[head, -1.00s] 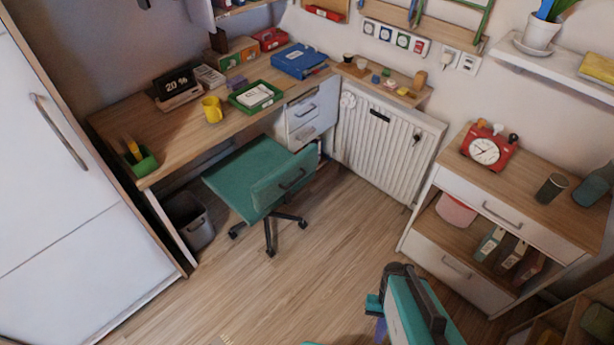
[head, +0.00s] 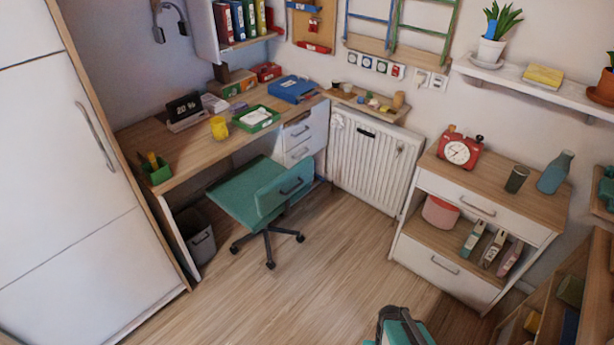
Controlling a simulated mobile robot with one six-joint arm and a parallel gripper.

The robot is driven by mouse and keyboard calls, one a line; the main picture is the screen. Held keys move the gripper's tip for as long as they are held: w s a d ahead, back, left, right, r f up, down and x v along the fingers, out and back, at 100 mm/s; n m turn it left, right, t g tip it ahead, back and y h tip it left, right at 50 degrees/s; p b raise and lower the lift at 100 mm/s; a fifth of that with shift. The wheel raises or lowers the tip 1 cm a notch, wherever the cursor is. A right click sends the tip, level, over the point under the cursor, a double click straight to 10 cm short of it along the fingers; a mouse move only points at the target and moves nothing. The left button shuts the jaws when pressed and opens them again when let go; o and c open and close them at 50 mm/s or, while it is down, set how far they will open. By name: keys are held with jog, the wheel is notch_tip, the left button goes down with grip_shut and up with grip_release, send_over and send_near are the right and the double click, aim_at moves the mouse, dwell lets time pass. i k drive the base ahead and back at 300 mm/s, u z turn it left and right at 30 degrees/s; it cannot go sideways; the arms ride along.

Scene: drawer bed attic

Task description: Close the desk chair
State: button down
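The backrest is on the right, near the white drawers (head: 305,134). A teal and dark part of my arm shows at the bottom edge, well apart from the chair. My gripper's fingers are not in view.
A grey bin (head: 199,236) stands under the desk, left of the chair. A white radiator (head: 371,160) is behind on the right. A white-fronted shelf unit (head: 480,200) stands at right, a tall white cabinet (head: 60,170) at left. The wood floor (head: 290,290) in front is clear.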

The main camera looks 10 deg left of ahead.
aim_at(262, 190)
jog(key=z, duration=0.9)
jog(key=k, duration=0.15)
jog(key=u, duration=2.75)
jog(key=i, duration=1)
jog(key=u, duration=0.1)
jog(key=k, duration=0.4)
jog(key=u, duration=0.05)
